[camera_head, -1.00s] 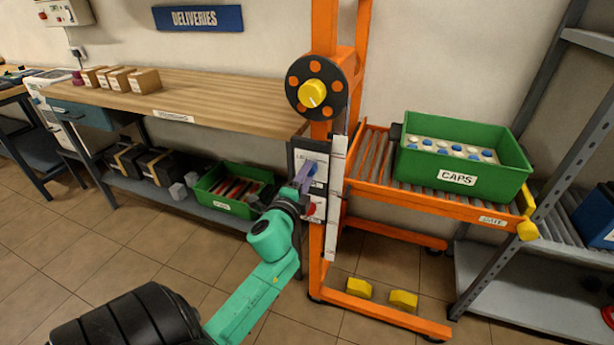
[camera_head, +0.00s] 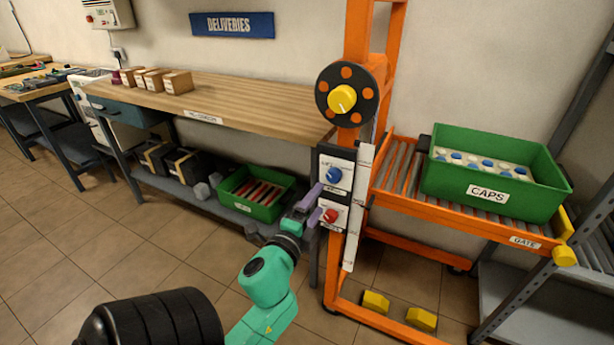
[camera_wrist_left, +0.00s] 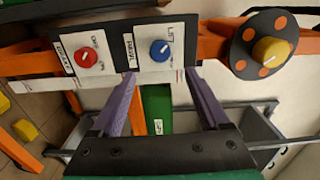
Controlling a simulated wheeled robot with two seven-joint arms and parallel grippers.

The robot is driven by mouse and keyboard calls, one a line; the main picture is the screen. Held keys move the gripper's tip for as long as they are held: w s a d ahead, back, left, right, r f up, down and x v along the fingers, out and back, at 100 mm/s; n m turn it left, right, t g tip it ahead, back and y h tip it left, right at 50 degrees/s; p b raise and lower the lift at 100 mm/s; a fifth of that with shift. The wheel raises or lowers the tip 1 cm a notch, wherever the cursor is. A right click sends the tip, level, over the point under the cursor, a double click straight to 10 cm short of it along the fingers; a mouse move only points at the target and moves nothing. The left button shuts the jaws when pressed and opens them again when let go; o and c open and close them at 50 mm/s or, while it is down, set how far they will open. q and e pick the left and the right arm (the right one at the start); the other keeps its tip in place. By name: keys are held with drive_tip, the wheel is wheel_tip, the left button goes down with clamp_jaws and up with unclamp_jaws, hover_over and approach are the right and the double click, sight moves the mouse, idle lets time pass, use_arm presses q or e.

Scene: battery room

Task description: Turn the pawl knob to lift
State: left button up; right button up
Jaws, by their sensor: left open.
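The blue pawl knob (camera_head: 333,175) sits on a white plate on the orange frame's control panel. It also shows in the left wrist view (camera_wrist_left: 159,50), beside labels that seem to read PAWL and LIFT, with a white pointer mark on its face. My left gripper (camera_head: 316,202), with purple fingers, is open and empty, just left of the panel and a little below the blue knob. In the wrist view the fingertips (camera_wrist_left: 159,77) stand apart, short of the knob, one to each side of it. My right gripper is not in view.
A red knob (camera_head: 330,215) is just below the blue one. A black disc with a yellow knob (camera_head: 342,98) is above. A green CAPS crate (camera_head: 487,193) stands on rollers at right. A wooden bench (camera_head: 235,106) is at left.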

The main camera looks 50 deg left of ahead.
use_arm(q)
drive_tip(key=b+v, duration=0.1)
drive_tip(key=v, duration=0.4)
drive_tip(key=shift+s+d, duration=0.15)
drive_tip(key=shift+s, duration=0.2)
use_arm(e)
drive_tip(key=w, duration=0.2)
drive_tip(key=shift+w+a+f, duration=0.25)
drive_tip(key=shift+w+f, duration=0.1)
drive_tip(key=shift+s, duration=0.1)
